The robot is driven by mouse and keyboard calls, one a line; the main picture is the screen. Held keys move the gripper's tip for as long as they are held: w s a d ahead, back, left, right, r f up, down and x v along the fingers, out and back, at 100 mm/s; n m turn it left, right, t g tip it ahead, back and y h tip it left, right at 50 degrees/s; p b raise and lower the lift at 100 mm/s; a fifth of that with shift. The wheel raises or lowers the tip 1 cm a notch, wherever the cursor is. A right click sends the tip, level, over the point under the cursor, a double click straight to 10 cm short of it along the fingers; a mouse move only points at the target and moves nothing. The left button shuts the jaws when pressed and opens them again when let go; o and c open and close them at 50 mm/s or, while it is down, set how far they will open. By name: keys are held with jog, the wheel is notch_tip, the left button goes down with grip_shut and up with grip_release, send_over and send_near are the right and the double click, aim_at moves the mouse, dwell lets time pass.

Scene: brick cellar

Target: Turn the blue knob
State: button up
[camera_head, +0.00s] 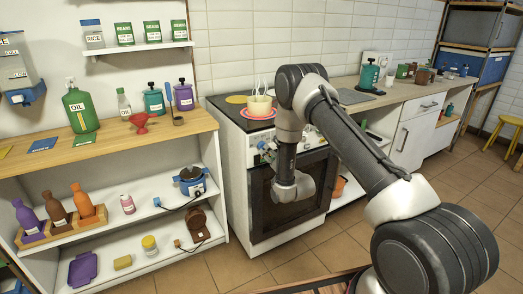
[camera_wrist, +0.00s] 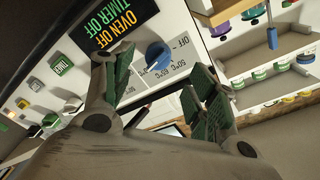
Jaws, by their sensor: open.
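The blue knob (camera_wrist: 158,54) shows in the wrist view on the white oven panel, beside a grey printed temperature scale (camera_wrist: 180,58) with an OFF mark. My gripper (camera_wrist: 161,84) is open and empty, its green-padded fingers spread to either side below the knob in the picture. The knob lies in line with the gap; I cannot tell whether either finger touches it. In the head view the white oven (camera_head: 249,205) stands in the middle, and my arm covers part of its front. The gripper's fingers cannot be made out clearly there.
A black display (camera_wrist: 120,22) reading OVEN OFF, TIMER OFF sits next to the knob. Green buttons (camera_wrist: 62,63) lie further left on the panel. A shelf unit (camera_head: 170,128) with bottles is left of the oven, a counter right.

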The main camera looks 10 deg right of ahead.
aim_at(262, 146)
jog(key=x, duration=0.7)
jog(key=shift+w, duration=0.15)
jog(key=c, duration=1)
